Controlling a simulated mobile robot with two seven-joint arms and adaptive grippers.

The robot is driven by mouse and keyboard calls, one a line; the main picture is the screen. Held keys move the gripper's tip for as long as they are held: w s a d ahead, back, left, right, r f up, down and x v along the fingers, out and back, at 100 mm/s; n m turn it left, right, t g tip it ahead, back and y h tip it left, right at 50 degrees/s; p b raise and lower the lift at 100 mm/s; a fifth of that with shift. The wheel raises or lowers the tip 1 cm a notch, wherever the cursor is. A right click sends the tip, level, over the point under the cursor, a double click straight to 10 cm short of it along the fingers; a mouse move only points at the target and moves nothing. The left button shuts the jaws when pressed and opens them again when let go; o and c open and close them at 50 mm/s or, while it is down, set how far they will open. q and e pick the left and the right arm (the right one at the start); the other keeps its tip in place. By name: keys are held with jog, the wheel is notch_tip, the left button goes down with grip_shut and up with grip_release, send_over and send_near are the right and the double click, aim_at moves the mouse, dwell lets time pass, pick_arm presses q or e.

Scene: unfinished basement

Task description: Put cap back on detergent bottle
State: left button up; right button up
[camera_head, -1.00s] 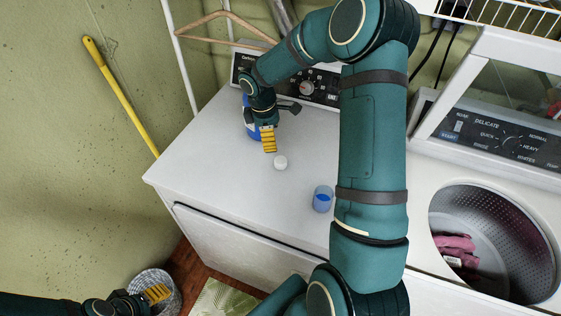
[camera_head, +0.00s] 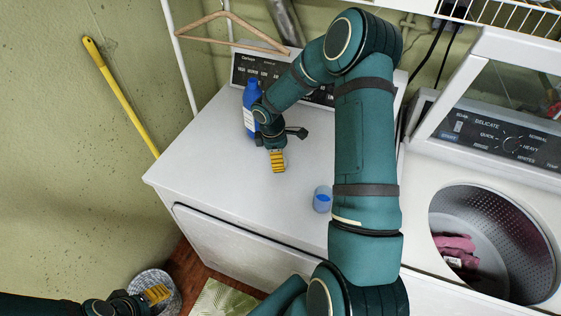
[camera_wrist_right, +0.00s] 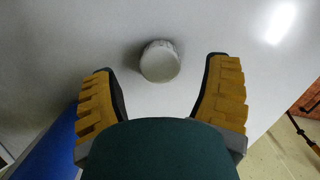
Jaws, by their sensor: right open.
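A blue detergent bottle (camera_head: 251,92) with a pale label stands upright at the back of the white dryer top, partly covered by my right arm. A small round white cap (camera_wrist_right: 160,62) lies on the dryer top. My right gripper (camera_head: 277,162) points down over it and hides it in the head view. In the right wrist view the open fingers (camera_wrist_right: 165,95) stand on both sides, with the cap ahead between them, apart from both. Part of the blue bottle shows at lower left there (camera_wrist_right: 55,150). My left gripper (camera_head: 158,294) is low at left; its opening is unclear.
A small translucent blue cup (camera_head: 322,199) stands right of my right gripper. An open washer (camera_head: 490,240) with pink cloth is at right. A wire basket (camera_head: 168,280) is on the floor at left. The dryer top's left front is clear.

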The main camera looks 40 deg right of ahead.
jog(key=shift+s+d+f, duration=0.1)
jog(key=shift+f, duration=0.55)
jog(key=shift+s+d+f, duration=0.1)
jog(key=shift+f, duration=0.5)
jog(key=c, duration=0.9)
jog(key=shift+o, duration=0.2)
notch_tip(320, 180, up, 10)
jog(key=shift+r, duration=0.1)
